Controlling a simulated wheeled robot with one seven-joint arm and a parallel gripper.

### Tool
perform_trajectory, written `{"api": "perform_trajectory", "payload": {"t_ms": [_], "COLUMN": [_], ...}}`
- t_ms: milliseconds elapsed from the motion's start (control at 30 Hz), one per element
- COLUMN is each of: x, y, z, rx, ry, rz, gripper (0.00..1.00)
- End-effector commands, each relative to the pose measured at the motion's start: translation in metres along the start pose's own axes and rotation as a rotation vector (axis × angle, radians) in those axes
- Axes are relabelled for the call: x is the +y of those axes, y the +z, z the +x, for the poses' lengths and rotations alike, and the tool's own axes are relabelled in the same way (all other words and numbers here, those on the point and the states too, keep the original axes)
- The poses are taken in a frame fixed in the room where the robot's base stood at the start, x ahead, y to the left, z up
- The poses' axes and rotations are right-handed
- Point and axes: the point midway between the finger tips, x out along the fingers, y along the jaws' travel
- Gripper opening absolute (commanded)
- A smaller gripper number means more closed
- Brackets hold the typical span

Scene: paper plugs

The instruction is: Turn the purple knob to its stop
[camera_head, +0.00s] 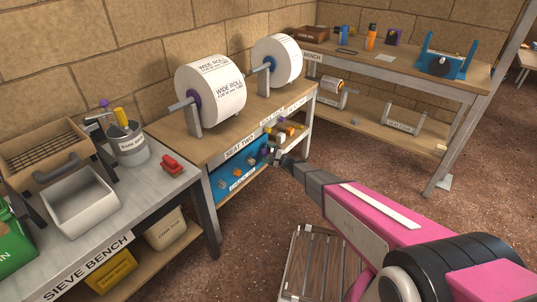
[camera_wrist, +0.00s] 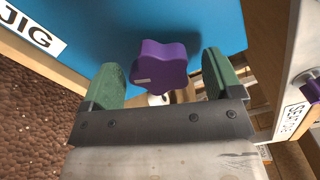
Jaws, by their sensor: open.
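The purple knob (camera_wrist: 163,62) is lobed, with a small pale mark on its lower left face. My gripper (camera_wrist: 162,80) is open, with one green finger on each side of the knob. Gaps show between the knob and both fingers, so I see no contact. In the head view my gripper (camera_head: 272,155) is at the right end of the blue panel (camera_head: 228,190), under the bench; the knob is too small there to tell its angle.
The wooden bench (camera_head: 160,147) above carries two wide paper rolls. A bench leg (camera_head: 205,215) stands to the left, and a slatted crate (camera_head: 310,275) is on the floor below my arm.

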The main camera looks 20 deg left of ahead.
Motion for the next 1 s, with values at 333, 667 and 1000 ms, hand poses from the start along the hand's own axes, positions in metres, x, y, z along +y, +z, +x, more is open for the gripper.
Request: {"api": "perform_trajectory", "payload": {"t_ms": [333, 667, 1000], "x": [-0.0001, 0.0, -0.0001], "y": [-0.0001, -0.0001, -0.0001], "z": [-0.0003, -0.0004, -0.0005], "rx": [0.0, 0.0, 0.0], "ry": [0.0, 0.0, 0.0], "rz": [0.0, -0.092, -0.372], "gripper": [0.37, 0.37, 0.37]}}
